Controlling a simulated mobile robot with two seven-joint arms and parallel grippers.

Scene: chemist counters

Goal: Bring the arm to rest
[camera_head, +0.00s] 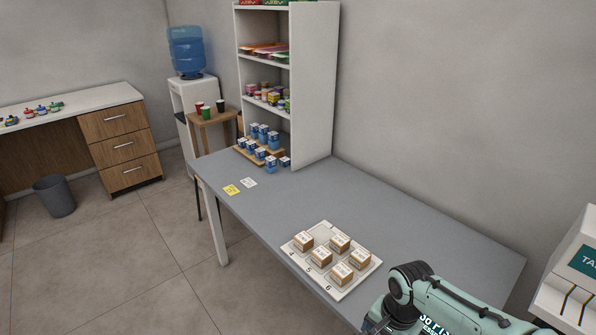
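My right arm (450,307) comes in from the right at the bottom and is bent over the near edge of the grey table (410,220). Only a dark part of its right gripper (374,325) shows at the bottom edge; its fingertips are cut off, so whether it is open or shut cannot be told. My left arm and gripper are not in view. A white tray (327,227) with numbered places lies on the table to the left of the arm. Several small brown-and-white boxes (342,272) stand in it, apart from the arm.
A white shelf (315,85) stands at the table's far end, beside blue-and-white boxes (271,164). A yellow note (231,189) and a white note (249,182) lie nearby. A white unit (575,265) stands at right. The table's middle is clear.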

